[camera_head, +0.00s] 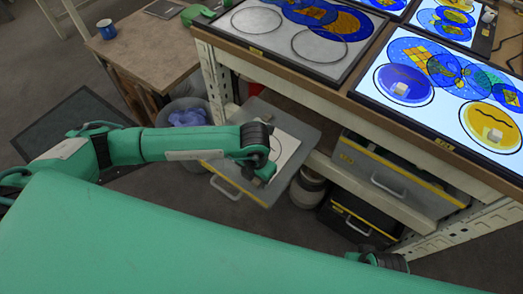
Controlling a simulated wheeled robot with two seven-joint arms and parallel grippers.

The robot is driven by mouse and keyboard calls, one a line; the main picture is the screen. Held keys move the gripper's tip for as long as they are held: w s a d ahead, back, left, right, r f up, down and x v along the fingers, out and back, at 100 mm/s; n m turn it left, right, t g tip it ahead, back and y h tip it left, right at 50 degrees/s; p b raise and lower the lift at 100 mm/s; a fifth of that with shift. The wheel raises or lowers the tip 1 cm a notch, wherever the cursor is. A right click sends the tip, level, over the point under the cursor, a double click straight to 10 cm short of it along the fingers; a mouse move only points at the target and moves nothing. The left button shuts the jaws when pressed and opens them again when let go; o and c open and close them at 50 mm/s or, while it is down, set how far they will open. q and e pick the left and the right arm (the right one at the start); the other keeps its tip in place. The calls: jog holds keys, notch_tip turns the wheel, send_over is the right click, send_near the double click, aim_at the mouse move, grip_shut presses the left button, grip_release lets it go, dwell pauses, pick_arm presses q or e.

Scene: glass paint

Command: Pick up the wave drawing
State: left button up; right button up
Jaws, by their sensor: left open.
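A white sheet with a curved black line (284,146) lies in an open grey drawer (305,132) below the workbench. I take it to be the wave drawing, but its pattern is mostly hidden by my left gripper and too small to read. My left gripper (262,177) is over the left part of the sheet, pointing down, with its jaws open. I cannot tell whether its fingertips touch the sheet.
The workbench (340,92) above the drawer holds panels with blue and yellow glass circles (403,85). Closed drawers (392,178) and a round container (308,186) are at the right. A wooden table (150,50) with a blue mug (106,29) stands at the back left.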

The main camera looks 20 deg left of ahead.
pick_arm(q)
jog(key=shift+f, duration=0.9)
grip_shut()
